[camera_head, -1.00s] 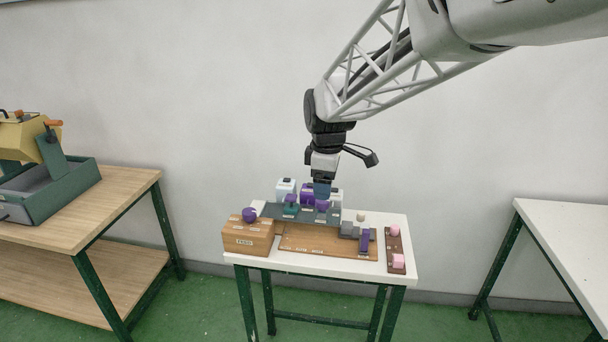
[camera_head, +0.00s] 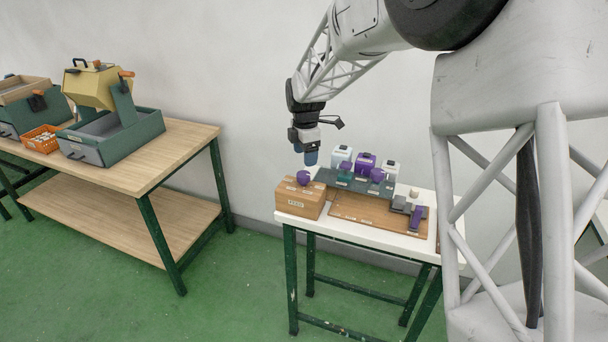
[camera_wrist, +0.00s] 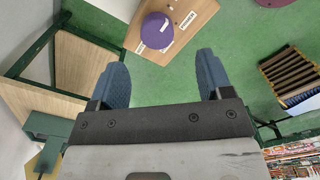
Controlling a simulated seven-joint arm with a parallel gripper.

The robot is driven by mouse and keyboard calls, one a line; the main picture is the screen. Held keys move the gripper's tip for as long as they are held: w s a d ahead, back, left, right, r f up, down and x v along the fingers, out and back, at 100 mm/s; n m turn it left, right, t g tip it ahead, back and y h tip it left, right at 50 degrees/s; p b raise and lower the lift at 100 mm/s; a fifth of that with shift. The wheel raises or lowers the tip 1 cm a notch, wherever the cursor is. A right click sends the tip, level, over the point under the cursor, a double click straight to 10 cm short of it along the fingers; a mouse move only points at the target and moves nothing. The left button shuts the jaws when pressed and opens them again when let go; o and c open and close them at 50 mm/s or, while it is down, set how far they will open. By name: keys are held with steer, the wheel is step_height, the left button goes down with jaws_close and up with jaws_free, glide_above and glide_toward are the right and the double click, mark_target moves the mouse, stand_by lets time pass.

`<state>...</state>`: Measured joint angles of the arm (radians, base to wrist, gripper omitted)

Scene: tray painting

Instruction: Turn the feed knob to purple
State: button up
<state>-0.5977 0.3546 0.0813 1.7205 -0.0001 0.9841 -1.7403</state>
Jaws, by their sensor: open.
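The feed knob is a purple round knob (camera_head: 303,177) on top of a wooden box (camera_head: 290,203) labelled FEED, at the left end of the white table. In the wrist view the purple knob (camera_wrist: 157,31) sits on the box top (camera_wrist: 191,22) beyond the fingertips, with small white labels around it, too small to read. My gripper (camera_head: 311,160) is above and just behind the knob in the head view. In the wrist view its two blue fingers (camera_wrist: 161,72) are spread wide, with nothing between them and apart from the knob.
Right of the box, a grey rack (camera_head: 327,178) carries white and purple containers. A brown board (camera_head: 365,211) lies in front, with grey and purple blocks at its right end. A wooden bench (camera_head: 180,150) with a yellow machine stands at left, across a floor gap.

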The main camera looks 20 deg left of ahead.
mark_target(303, 174)
steer(key=shift+a+f, duration=0.15)
steer(key=shift+a, duration=0.2)
steer(key=shift+f, duration=3.9)
steer(key=shift+c, duration=0.5)
steer(key=c, duration=0.8)
steer(key=shift+c, duration=0.2)
